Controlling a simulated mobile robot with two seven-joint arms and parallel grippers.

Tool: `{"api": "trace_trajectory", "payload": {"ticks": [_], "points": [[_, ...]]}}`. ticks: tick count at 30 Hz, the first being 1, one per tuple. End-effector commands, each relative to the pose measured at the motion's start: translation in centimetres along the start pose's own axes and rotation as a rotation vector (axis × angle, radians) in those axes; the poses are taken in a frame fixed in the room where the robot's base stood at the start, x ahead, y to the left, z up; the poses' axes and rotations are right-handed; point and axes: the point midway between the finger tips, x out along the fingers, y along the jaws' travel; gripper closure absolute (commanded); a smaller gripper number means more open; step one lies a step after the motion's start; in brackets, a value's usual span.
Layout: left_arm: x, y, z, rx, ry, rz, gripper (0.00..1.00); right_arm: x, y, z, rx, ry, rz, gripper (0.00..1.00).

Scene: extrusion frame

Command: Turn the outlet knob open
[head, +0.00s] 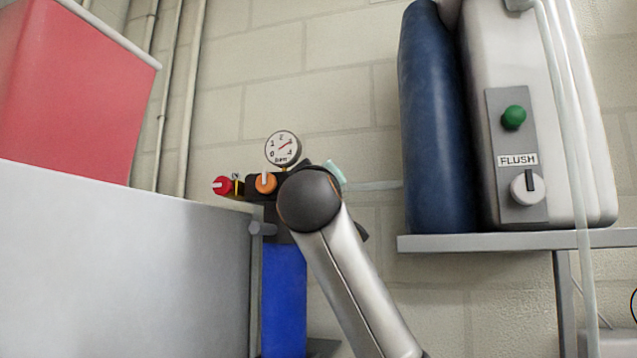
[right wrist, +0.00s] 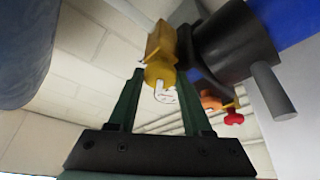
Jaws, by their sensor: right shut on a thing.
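A yellow knob (right wrist: 158,74) with a white pointer mark sits on a brass block (right wrist: 161,42) in the right wrist view. No label shows on it, but it appears to be the outlet knob. My right gripper (right wrist: 161,74) has its two dark green fingers on either side of this knob and is shut on it. In the head view my right arm's dark joint covers this knob and the gripper. An orange knob (head: 265,183) and a red knob (head: 222,185) sit left of the joint, below a round pressure gauge (head: 283,149). My left gripper is not in view.
A blue cylinder (head: 284,300) hangs below the knobs. A grey panel (head: 120,265) stands close on the left, with a red bin (head: 70,90) above it. A shelf (head: 510,241) on the right holds a dark blue tank (head: 436,120) and a FLUSH unit (head: 560,110).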

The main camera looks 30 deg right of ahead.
Motion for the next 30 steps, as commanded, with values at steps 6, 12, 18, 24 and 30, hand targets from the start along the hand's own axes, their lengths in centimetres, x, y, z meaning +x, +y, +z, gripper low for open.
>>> {"api": "trace_trajectory", "payload": {"ticks": [6,12,18,24,30], "points": [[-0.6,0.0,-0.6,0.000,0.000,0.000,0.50,0.1,0.2,-0.2,-0.188,0.000,-0.081,1.00],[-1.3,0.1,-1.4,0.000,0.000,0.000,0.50,0.1,0.3,-0.3,-0.366,-0.001,-0.153,1.00],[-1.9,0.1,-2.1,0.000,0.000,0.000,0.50,0.1,0.3,-0.3,-0.538,0.000,-0.224,1.00],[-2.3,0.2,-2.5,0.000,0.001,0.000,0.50,0.0,0.2,-0.2,-0.690,0.000,-0.285,1.00],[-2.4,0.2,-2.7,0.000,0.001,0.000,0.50,0.0,0.2,-0.2,-0.801,0.000,-0.332,1.00]]}}
